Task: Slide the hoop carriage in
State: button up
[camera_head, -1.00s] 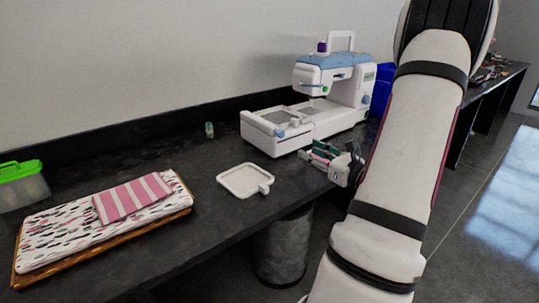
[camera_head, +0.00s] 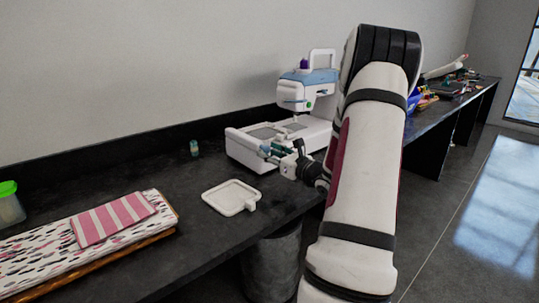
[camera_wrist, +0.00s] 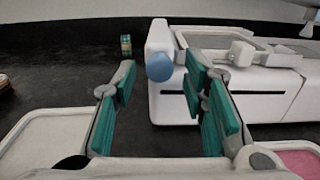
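The white and blue sewing machine (camera_head: 312,128) stands on the dark bench. Its low white carriage part (camera_head: 240,151) extends at the left end. In the wrist view, the carriage's white end (camera_wrist: 158,38) bears a blue knob (camera_wrist: 159,67), and a pale frame with a clamp (camera_wrist: 242,53) lies on top. My gripper (camera_wrist: 165,95) is open, with teal pads on both sides and nothing between them. The right finger overlaps the machine's front side in the picture; contact cannot be told. In the head view, my gripper (camera_head: 272,152) is at the carriage's front.
A white square hoop (camera_head: 228,197) lies flat on the bench (camera_head: 188,210) in front of the machine. A small green spool (camera_head: 194,148) stands behind. Patterned cloth (camera_head: 60,255) with a striped pink piece (camera_head: 115,218) lies at left. A grey bin (camera_head: 272,268) stands below.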

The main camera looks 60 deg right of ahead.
jog(key=shift+w, duration=0.2)
grip_shut()
jog(key=shift+d, duration=0.1)
jog(key=p, duration=0.1)
send_near(293, 135)
jog(key=x, duration=0.4)
dwell(0.3)
grip_release()
